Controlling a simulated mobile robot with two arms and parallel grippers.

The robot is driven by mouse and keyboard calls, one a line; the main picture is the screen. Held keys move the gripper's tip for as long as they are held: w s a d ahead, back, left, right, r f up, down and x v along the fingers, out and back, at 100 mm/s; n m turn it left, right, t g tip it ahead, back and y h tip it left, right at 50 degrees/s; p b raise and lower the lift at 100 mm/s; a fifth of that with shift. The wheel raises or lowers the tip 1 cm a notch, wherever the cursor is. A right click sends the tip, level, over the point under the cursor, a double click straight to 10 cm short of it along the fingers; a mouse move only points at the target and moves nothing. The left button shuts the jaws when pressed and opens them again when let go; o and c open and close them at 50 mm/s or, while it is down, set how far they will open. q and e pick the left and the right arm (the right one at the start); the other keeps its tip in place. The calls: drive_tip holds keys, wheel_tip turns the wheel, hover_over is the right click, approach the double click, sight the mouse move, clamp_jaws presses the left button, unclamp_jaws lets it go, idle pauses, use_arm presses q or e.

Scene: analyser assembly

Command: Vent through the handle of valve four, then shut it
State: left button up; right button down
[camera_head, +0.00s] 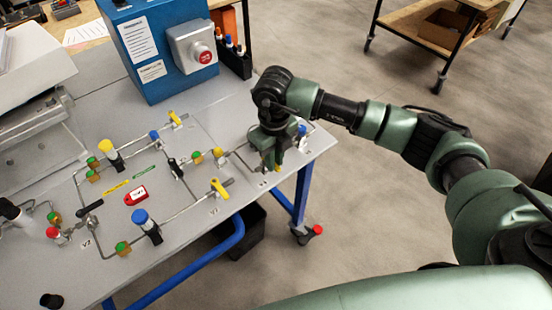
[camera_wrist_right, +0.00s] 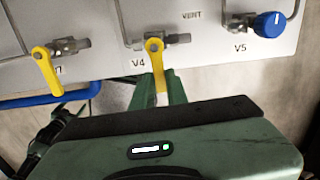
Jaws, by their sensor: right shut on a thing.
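My right gripper (camera_head: 271,165) is over the right end of the panel in the head view. The label VENT (camera_wrist_right: 192,15) is printed to the right of the valve. In the head view the gripper hides most of valve four. My left gripper is not in view.
Close by are another yellow lever (camera_wrist_right: 44,68) on the left and V5's blue knob (camera_wrist_right: 272,25) on the right. A blue box with a red button (camera_head: 170,45) stands at the back of the table. A red tag (camera_head: 136,195) lies among the pipes.

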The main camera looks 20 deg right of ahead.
drive_tip(key=shift+m, duration=0.3)
drive_tip(key=c, duration=1.4)
unclamp_jaws()
drive_tip(key=shift+a, duration=0.1)
wheel_tip(320, 180, up, 8)
drive_tip(key=b, duration=0.1)
drive_tip(key=shift+b, duration=0.4)
drive_tip(key=shift+f, duration=0.1)
